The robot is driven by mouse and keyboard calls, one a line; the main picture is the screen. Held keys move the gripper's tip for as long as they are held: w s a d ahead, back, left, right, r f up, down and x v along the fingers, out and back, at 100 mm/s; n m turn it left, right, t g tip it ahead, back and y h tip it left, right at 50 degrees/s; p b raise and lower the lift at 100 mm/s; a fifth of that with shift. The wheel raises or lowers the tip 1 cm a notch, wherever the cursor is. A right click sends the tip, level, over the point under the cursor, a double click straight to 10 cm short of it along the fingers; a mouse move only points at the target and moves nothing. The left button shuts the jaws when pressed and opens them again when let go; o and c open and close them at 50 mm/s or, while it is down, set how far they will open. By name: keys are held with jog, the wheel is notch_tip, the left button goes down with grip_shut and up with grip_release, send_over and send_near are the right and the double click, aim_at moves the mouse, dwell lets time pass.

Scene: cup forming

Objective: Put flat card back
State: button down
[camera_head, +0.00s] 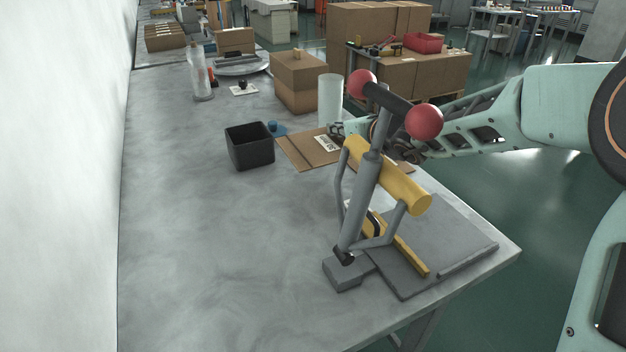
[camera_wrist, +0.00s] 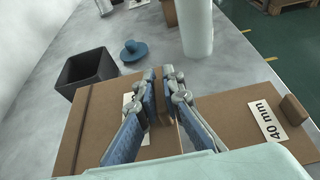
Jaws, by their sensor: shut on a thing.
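A flat brown card (camera_wrist: 95,130) with a white label lies under my gripper in the wrist view, and it also shows in the head view (camera_head: 300,152). My gripper (camera_wrist: 162,78) is shut on a small brown upright grip on this card. The fingers hide part of its label. A second brown card (camera_wrist: 235,112), labelled "40 mm" and with its own brown grip block, is to the right in the wrist view. I cannot tell whether the held card touches the table or is slightly raised. In the head view, my gripper (camera_head: 342,130) is partly hidden behind the press.
A press with a yellow roller (camera_head: 385,175) and red knobs stands near the front right. A black open bin (camera_head: 249,147), a blue knobbed piece (camera_wrist: 133,50), a pale cylinder (camera_head: 329,100) and a cardboard box (camera_head: 299,85) are nearby. The table's left front (camera_head: 210,250) is clear.

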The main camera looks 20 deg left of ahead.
aim_at(336, 171)
notch_tip(336, 171, down, 10)
jog(key=b, duration=0.4)
jog(key=shift+r, duration=0.1)
jog(key=shift+f, duration=0.2)
jog(key=c, duration=2.1)
grip_release()
jog(key=shift+r, duration=0.1)
jog(key=shift+r, duration=0.2)
jog(key=p+v, duration=0.2)
jog(key=v, duration=0.8)
jog(key=shift+s+d+r+p, duration=0.15)
jog(key=shift+d+r+p, duration=0.05)
jog(key=shift+p, duration=0.15)
jog(key=shift+s+d+r, duration=0.2)
jog(key=shift+s+d, duration=0.3)
